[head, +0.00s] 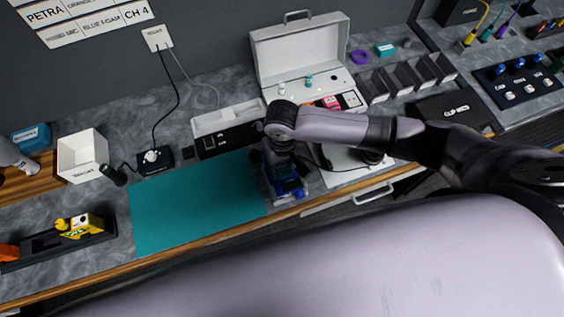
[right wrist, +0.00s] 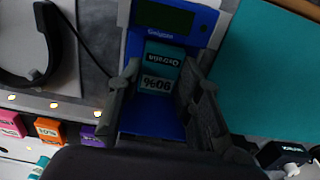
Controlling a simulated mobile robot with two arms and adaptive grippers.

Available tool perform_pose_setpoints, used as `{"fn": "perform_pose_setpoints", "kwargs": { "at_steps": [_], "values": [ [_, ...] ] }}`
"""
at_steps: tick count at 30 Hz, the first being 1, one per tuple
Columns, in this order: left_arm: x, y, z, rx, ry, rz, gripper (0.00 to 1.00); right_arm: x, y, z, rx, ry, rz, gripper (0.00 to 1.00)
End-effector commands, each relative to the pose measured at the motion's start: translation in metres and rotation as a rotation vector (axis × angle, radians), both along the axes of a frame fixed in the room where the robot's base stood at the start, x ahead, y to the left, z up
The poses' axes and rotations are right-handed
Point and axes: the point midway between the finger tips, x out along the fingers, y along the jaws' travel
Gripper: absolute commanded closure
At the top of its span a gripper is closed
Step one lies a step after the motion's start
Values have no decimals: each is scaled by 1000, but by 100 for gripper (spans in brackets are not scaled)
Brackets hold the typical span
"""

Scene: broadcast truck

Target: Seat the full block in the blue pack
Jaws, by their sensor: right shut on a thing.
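My right gripper (head: 284,160) is over the blue pack (head: 291,188) at the right end of the teal mat. In the right wrist view, the gripper (right wrist: 160,75) is shut on a teal block (right wrist: 158,70) marked 90%, with one finger on each side. The block is lined up with the blue pack (right wrist: 160,128), whose blue surface shows around it. I cannot tell how deep the block sits. The arm hides part of the pack in the head view. My left gripper is not in view.
The teal mat (head: 190,203) is clear. An open white case (head: 298,55) with coloured blocks stands behind the gripper. A grey box (head: 226,118) is behind the mat. Yellow and orange items stand in a black tray (head: 44,243) at left.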

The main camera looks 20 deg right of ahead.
Motion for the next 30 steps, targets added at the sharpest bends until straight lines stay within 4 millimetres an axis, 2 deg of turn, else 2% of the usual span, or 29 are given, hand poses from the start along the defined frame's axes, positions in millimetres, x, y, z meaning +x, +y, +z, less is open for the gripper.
{"fn": "perform_pose_setpoints", "kwargs": {
  "at_steps": [13, 29, 30],
  "values": [
    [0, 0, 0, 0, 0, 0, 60, 0, 0, -2, 1, 0, 1, 87],
    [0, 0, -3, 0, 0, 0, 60, -1, 0, -15, 1, 1, 1, 87],
    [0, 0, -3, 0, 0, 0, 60, 0, 0, -15, 1, 1, 1, 67]
  ]
}}
